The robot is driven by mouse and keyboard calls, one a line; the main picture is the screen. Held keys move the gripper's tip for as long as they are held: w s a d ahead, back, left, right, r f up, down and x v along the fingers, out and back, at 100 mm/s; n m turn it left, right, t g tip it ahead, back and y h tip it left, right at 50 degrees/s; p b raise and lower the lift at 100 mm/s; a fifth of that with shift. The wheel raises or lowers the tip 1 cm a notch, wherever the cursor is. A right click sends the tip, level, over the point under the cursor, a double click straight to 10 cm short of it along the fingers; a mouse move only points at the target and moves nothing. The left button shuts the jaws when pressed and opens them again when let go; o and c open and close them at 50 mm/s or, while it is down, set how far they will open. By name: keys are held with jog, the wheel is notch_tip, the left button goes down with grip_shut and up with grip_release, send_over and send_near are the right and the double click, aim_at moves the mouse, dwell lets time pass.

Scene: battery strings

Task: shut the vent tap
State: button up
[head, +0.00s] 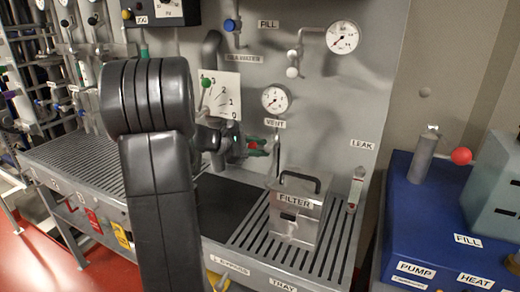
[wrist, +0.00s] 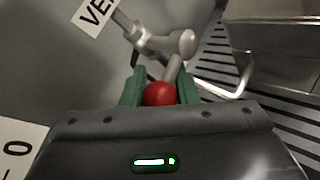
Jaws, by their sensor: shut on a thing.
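The vent tap (wrist: 160,40) is a grey metal valve on the wall pipe, below the VENT label (head: 275,124). Its short lever ends in a red ball knob (wrist: 159,94). In the wrist view my gripper (wrist: 160,86) has its green fingers on both sides of the red knob and is shut on it. In the head view my gripper (head: 258,148) is at the panel just below and left of the VENT label. My own arm stands in front and hides part of the panel there. Only a bit of red shows between the fingers.
A metal FILTER box (head: 298,212) with a black handle stands on the slotted tray, right of and below my gripper. A gauge (head: 275,98) is above the label. A scale plate (head: 222,96) is at the left. A blue pump unit (head: 425,215) stands at the right.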

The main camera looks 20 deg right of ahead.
jog(key=shift+r+m+y, duration=0.2)
jog(key=shift+m+y, duration=0.1)
jog(key=shift+y, duration=0.1)
jog(key=shift+w+t, duration=0.1)
jog(key=shift+t, duration=0.2)
jog(key=o, duration=1)
jog(key=v, duration=1.4)
jog(key=shift+d, duration=0.1)
jog(key=shift+d, duration=0.1)
jog(key=x, duration=1.3)
jog(key=shift+d+f, duration=0.2)
jog(key=shift+d, duration=0.05)
